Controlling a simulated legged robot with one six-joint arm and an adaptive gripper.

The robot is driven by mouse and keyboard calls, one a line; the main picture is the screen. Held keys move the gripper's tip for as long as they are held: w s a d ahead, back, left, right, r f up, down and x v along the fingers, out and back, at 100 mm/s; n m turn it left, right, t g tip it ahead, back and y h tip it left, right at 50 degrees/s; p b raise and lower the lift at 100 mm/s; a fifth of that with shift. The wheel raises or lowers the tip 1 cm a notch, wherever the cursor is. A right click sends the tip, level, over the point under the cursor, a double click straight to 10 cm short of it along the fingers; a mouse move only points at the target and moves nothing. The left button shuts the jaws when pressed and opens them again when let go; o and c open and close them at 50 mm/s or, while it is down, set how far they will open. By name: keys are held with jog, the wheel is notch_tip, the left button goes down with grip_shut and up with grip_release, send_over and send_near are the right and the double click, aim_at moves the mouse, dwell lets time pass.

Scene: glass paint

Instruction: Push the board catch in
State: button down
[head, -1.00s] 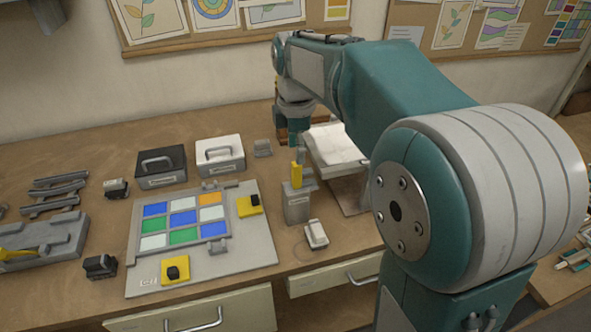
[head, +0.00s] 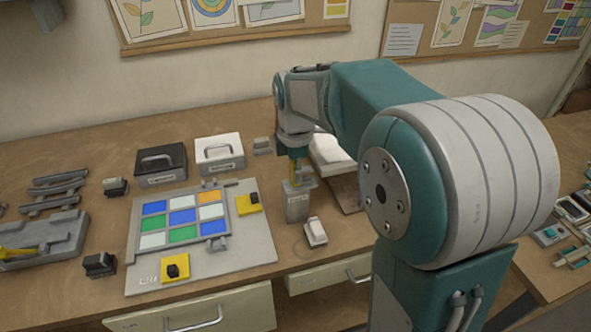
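A pale grey board (head: 255,249) lies on the bench. It carries a framed grid of coloured glass panes (head: 183,218). Yellow blocks with black knobs sit at its right side (head: 248,203) and front edge (head: 175,268), and a small grey fitting (head: 217,243) is at the frame's lower right corner. I cannot tell which of these is the catch. My gripper (head: 298,177) is right of the board, low over a grey holder (head: 297,204) with a yellow piece (head: 291,171) in its top. The fingers are small and partly hidden, so their opening and any contact are unclear.
A black case (head: 160,165) and a white case (head: 219,155) stand behind the board. A small white device (head: 315,233) lies in front of the holder. A grey tray (head: 42,240) and dark blocks are on the left. A white pad (head: 331,155) is behind my arm.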

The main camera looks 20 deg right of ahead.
jog(key=shift+d, duration=0.15)
jog(key=d, duration=0.3)
jog(key=shift+d, duration=0.3)
jog(key=c, duration=0.8)
grip_release()
jog(key=shift+o, duration=1.4)
jog(key=shift+d, duration=0.2)
notch_tip(320, 180, up, 12)
